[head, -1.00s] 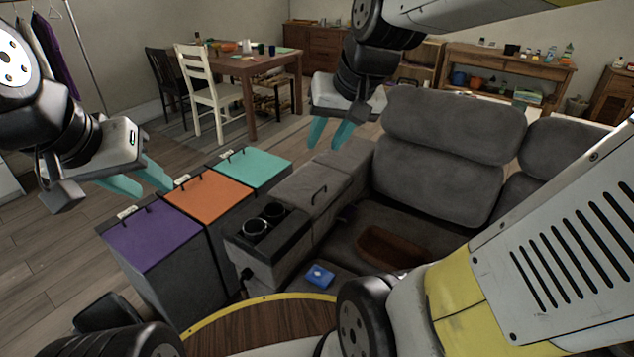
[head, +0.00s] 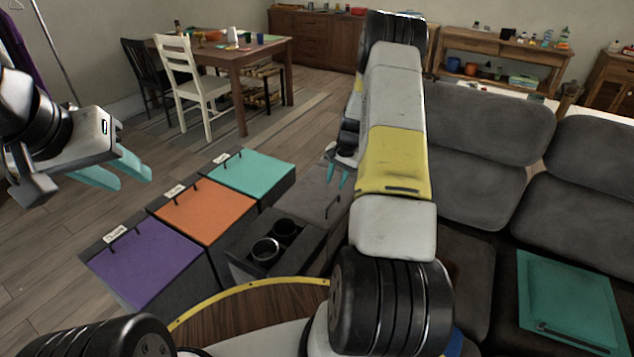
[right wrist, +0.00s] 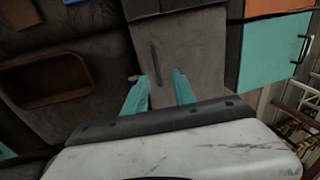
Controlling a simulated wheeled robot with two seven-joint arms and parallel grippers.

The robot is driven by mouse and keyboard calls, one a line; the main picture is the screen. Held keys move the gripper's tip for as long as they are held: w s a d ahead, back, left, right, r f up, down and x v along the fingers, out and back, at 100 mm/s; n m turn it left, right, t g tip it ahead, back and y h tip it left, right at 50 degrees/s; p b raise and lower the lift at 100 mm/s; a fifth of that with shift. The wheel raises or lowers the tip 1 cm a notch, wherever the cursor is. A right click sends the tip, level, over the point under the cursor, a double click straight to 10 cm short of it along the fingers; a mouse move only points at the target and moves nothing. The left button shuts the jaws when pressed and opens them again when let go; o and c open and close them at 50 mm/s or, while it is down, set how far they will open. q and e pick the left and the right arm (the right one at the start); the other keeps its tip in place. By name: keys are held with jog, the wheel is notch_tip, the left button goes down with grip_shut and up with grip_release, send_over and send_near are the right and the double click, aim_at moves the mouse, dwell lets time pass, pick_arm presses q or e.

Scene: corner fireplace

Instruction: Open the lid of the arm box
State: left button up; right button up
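The arm box is the grey sofa armrest; its lid (head: 308,190) lies flat and shut. The lid also fills the upper middle of the right wrist view (right wrist: 190,55), with a dark handle (right wrist: 155,62) running along it. My right gripper (head: 337,179) is open and empty over the lid, close to the handle. In the right wrist view its teal fingers (right wrist: 161,85) are spread, with the handle's near end roughly between them; contact cannot be told. My own right arm hides part of the armrest. My left gripper (head: 136,170) is open and empty, away to the left.
Lidded bins in purple (head: 145,262), orange (head: 205,210) and teal (head: 250,172) stand beside the armrest. A cup-holder block (head: 240,240) sits at its near end. A brown tray (right wrist: 45,98) lies on the seat. A teal folder (head: 570,300) lies on the right cushion.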

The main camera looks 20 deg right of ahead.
aim_at(331, 203)
jog(key=x, duration=0.6)
jog(key=d+x, duration=0.1)
jog(key=x, duration=0.2)
jog(key=shift+s+a+f, duration=0.1)
jog(key=shift+s+f, duration=0.15)
jog(key=shift+f, duration=0.2)
grip_shut()
dwell(0.9)
